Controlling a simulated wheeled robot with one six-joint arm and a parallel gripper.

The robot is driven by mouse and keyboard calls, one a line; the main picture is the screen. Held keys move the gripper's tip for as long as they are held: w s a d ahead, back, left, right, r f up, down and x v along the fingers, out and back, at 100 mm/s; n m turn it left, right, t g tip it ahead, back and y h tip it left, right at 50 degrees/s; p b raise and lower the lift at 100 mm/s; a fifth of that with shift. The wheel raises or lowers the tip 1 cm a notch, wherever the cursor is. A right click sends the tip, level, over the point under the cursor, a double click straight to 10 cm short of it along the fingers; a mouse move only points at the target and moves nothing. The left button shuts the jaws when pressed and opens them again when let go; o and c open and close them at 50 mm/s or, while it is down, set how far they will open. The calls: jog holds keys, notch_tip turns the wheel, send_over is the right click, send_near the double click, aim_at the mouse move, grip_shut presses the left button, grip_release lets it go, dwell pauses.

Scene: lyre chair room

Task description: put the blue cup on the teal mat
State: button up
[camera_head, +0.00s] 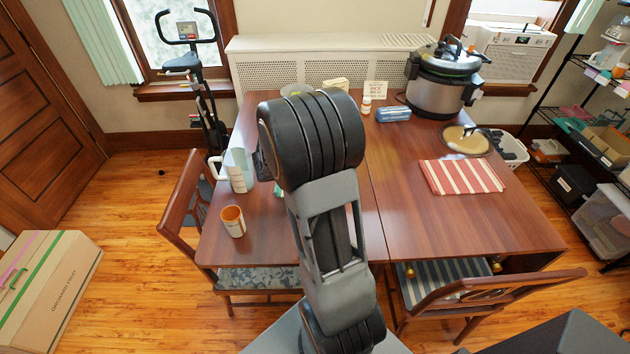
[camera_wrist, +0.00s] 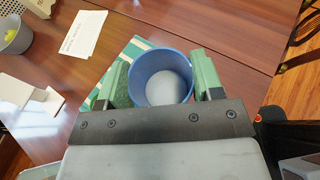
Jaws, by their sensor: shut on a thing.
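The blue cup (camera_wrist: 161,78) is between the green fingers of my gripper (camera_wrist: 162,72) in the wrist view, upright, with its pale inside showing. My gripper is shut on it. The teal mat (camera_wrist: 136,44), with white stripes, shows behind and to the left of the cup. The cup and fingers cover much of it. I cannot tell whether the cup's bottom touches the mat or hangs above it. In the head view my arm hides the cup and the gripper; only a small teal patch (camera_head: 278,191) shows left of the arm.
On the wooden table (camera_head: 420,220) stand an orange-and-white cup (camera_head: 232,221), a white mug (camera_head: 238,179), a pressure cooker (camera_head: 443,82), a blue box (camera_head: 393,114) and a red striped cloth (camera_head: 462,177). A grey bowl (camera_wrist: 14,37) and a white card (camera_wrist: 83,33) lie beyond the mat.

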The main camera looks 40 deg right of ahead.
jog(key=s+d+f+m+g, duration=0.1)
jog(key=s+d+m+g, duration=0.2)
jog(key=s+g, duration=0.1)
jog(key=w+d+f+p, duration=0.1)
jog(key=w+d+f, duration=0.3)
jog(key=w+f, duration=0.1)
jog(key=w+d+f+y+p, duration=0.1)
jog(key=w+d+f, duration=0.3)
jog(key=f, duration=0.4)
jog(key=shift+w+m, duration=0.3)
jog(key=shift+w, duration=0.1)
jog(key=shift+f, duration=0.15)
jog(key=o, duration=1.3)
jog(key=shift+c, duration=0.2)
